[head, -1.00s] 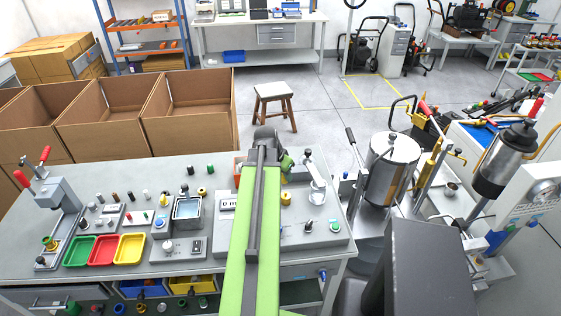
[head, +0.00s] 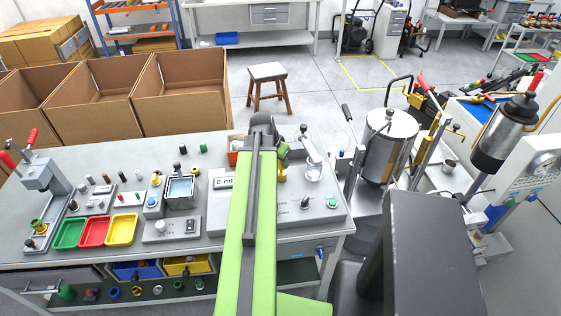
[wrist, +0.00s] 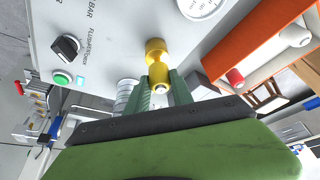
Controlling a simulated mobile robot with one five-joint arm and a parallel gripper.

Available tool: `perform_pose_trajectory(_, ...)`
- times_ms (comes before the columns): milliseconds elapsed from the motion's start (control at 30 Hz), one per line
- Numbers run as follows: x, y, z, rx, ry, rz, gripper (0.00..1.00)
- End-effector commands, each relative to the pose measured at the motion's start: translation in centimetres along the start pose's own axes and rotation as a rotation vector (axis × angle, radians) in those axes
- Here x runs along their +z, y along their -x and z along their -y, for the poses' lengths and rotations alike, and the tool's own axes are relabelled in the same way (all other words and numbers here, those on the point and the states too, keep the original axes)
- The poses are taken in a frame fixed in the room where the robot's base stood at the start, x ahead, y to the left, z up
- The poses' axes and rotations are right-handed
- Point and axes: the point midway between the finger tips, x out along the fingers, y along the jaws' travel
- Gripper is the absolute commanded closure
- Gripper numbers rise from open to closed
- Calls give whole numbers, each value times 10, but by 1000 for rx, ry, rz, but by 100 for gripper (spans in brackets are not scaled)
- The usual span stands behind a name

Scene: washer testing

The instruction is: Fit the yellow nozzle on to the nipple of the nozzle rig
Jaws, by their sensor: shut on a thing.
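The yellow nozzle (wrist: 158,72) is between the green fingers of my gripper (wrist: 160,92) in the wrist view, and the gripper is shut on it. More yellow, rounded and knob-like (wrist: 155,46), shows directly beyond it against the pale rig panel. I cannot tell whether these are one piece or two touching pieces. In the head view a yellow part (head: 281,174) shows beside my arm, over the nozzle rig (head: 275,215), just below the green of my gripper (head: 283,150). The nipple is not clearly seen, and I cannot tell whether the nozzle is on it.
The rig panel carries a black knob (wrist: 67,46), a green button (wrist: 62,78) and a gauge (wrist: 203,5). An orange bin (wrist: 250,45) is close on the right in the wrist view. A metal cylinder (head: 390,145) stands right of the rig. Coloured trays (head: 95,231) lie left.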

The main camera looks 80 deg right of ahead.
Motion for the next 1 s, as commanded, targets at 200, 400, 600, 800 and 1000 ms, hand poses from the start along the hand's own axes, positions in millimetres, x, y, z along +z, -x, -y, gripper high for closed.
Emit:
perform_pose_trajectory(200,0,-1,0,0,0,0,100)
perform_pose_trajectory(400,3,-7,0,0,0,0,100)
perform_pose_trajectory(600,5,-13,0,0,0,0,100)
perform_pose_trajectory(800,8,-18,0,0,0,0,100)
perform_pose_trajectory(1000,9,-22,0,0,0,0,100)
